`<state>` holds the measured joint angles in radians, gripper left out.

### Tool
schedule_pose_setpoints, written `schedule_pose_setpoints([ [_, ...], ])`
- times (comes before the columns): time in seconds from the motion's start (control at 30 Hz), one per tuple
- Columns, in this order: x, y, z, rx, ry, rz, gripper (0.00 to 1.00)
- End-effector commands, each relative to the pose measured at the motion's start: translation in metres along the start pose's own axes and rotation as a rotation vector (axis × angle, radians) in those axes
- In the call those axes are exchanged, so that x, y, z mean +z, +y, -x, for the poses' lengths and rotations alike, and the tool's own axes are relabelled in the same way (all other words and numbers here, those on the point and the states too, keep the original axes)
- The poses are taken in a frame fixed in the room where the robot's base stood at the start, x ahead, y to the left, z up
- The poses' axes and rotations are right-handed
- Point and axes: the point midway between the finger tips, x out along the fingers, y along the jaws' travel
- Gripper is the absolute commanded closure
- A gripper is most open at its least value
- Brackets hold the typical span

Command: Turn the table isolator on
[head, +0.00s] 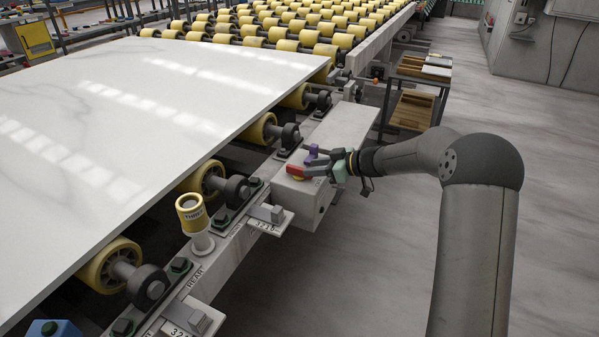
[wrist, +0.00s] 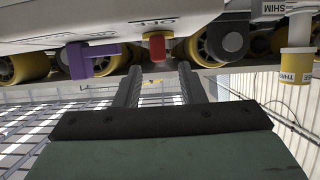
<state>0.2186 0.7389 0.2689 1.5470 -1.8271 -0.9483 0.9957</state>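The table isolator is a red handle (head: 297,172) on a grey box (head: 303,200) at the side of the roller table. A purple piece (head: 313,153) shows beside the handle. In the wrist view, which looks upside down, the red handle (wrist: 156,47) is near the top middle and the purple piece (wrist: 90,58) is to its left. My gripper (head: 322,165) is close to the handle, partly overlapping it in the head view. Its two dark fingers (wrist: 159,72) are spread, with the red handle lined up between their tips. I cannot tell whether they touch it.
A white stone slab (head: 140,110) lies on yellow rollers left of the box. A yellow-topped post (head: 192,213) stands on the table's edge rail nearer the camera. The floor (head: 350,270) at right is clear.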

Motion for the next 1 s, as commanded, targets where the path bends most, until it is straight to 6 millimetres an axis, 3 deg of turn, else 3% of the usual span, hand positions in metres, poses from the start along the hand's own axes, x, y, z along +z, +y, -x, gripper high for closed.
schedule_pose_setpoints([
  [0.1, 0.002, -0.001, -0.025, -0.002, 0.001, 0.0, 0.64],
  [0.3, 0.0, 0.0, -0.05, 0.0, 0.001, 0.001, 0.64],
  [0.7, 0.0, 0.0, -0.058, 0.001, 0.0, 0.0, 0.64],
  [0.83, 0.0, 0.0, -0.058, 0.001, 0.0, 0.0, 0.97],
  [1.0, -0.001, 0.0, -0.057, 0.0, 0.0, 0.0, 1.0],
])
